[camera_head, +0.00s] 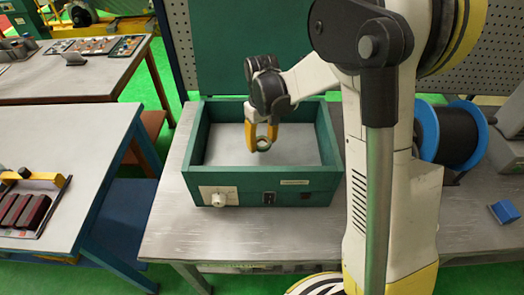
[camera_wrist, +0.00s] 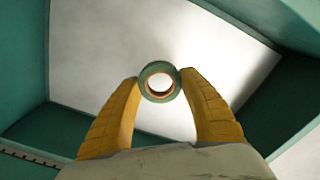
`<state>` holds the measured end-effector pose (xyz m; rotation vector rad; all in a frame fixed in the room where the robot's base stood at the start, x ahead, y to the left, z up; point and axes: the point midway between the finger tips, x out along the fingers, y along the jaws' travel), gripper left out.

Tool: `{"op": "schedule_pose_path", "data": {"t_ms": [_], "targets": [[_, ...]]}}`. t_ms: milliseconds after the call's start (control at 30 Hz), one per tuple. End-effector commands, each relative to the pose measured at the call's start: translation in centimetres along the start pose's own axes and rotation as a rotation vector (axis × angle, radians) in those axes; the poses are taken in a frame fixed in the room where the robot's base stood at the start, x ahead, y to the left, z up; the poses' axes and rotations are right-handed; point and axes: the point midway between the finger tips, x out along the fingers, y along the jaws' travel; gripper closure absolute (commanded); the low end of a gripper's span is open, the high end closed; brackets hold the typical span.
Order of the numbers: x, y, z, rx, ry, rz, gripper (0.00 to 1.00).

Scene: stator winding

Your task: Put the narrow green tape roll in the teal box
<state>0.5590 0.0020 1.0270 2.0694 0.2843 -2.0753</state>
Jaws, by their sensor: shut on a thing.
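The narrow green tape roll (camera_wrist: 144,87) is a small green ring with a tan core, seen face-on in the wrist view. My gripper (camera_wrist: 159,86) has its two yellow fingers shut on it, one on each side. In the head view the roll (camera_head: 263,144) hangs between the fingertips of my gripper (camera_head: 262,138), over the inside of the teal box. The teal box (camera_head: 262,184) is open-topped with a pale floor and stands on the grey table. In the wrist view its teal walls (camera_wrist: 25,65) surround the pale floor. I cannot tell the exact height above the floor.
The box front carries a white knob (camera_head: 218,199) and dark switches. A blue-flanged black spool (camera_head: 456,135) and a small blue block (camera_head: 504,211) are to the right. A table (camera_head: 60,150) with a tray of dark red blocks (camera_head: 24,209) stands at the left.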

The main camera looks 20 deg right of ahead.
Motion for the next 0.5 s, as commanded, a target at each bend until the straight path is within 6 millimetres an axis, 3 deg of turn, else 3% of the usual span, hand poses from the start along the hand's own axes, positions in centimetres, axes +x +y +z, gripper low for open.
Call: {"op": "schedule_pose_path", "data": {"t_ms": [300, 500], "targets": [[4.0, 0.0, -0.1, 0.0, 0.0, 0.0, 0.8], [4.0, 0.0, 0.0, 0.0, 0.0, 0.0, 0.8]]}}
